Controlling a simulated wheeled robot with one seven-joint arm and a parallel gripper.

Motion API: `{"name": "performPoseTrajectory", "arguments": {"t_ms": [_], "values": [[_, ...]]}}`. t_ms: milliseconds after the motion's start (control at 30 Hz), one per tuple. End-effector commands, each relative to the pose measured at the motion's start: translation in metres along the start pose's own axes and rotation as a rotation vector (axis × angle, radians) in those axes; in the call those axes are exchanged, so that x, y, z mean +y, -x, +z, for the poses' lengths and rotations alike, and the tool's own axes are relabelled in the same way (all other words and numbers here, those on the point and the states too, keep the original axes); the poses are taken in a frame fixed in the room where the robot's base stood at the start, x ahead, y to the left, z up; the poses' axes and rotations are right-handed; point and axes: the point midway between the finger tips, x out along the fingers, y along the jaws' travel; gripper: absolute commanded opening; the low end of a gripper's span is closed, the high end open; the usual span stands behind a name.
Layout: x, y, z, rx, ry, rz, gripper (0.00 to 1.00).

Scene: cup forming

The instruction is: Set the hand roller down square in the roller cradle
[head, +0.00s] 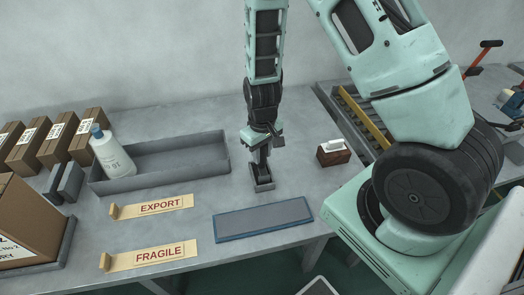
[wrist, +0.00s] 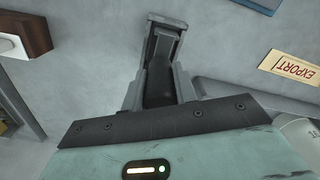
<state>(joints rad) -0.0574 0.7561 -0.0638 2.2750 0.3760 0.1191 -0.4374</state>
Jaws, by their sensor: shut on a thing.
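My gripper (head: 262,160) points down over the middle of the table, its fingers closed around a dark, narrow thing that looks like the hand roller (wrist: 162,72). The roller's lower end reaches into or just over a small grey cradle (head: 264,187). The cradle's far end wall (wrist: 168,18) shows beyond the fingers in the wrist view. In the wrist view the gripper (wrist: 160,80) has one finger on each side of the roller. The fingers hide much of the roller, and I cannot tell whether it touches the cradle floor.
A blue-edged grey mat (head: 262,219) lies in front of the cradle. A long grey tray (head: 180,143) with a white bottle (head: 112,155) leaning in it is to the left. A red-brown block with a white top (head: 333,153) stands right. EXPORT (head: 152,207) and FRAGILE (head: 150,257) strips lie front left.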

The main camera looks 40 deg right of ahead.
Motion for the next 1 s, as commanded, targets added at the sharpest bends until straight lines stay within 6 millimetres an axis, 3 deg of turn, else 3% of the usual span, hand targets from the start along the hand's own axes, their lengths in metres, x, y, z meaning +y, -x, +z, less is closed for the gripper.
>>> {"name": "performPoseTrajectory", "arguments": {"t_ms": [833,867,900,933,1000], "values": [[-0.0001,-0.0078,-0.0002,0.0,0.0,0.0,0.0],[-0.0001,-0.0071,-0.0002,0.001,0.0,0.0,0.37],[-0.0001,-0.007,-0.0002,0.0,0.0,0.0,0.48],[-0.0001,-0.007,-0.0002,0.0,0.0,0.0,0.54],[-0.0001,-0.007,-0.0001,0.0,0.0,0.0,0.54]]}}
